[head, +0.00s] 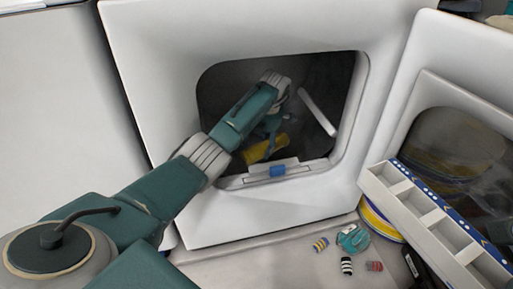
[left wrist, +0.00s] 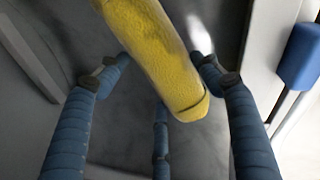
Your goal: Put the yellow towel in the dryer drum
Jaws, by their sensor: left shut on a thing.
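The yellow towel (head: 264,149) is a rolled yellow bundle inside the dryer opening, low and near the front lip. My left gripper (head: 272,128) reaches through the opening into the dark dryer drum (head: 222,88) and is shut on the towel. In the left wrist view the towel (left wrist: 155,50) runs diagonally between the fingers of my left gripper (left wrist: 160,66), with the grey drum wall (left wrist: 108,125) behind. In the head view my arm and fingers partly hide the towel. My right gripper is not in view.
The dryer door (head: 415,92) stands open at the right. A white compartment tray (head: 412,200) is in front of it. A blue latch piece (head: 277,171) sits at the opening's lower lip. Small striped items (head: 321,244) and a teal object (head: 353,239) lie on the floor.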

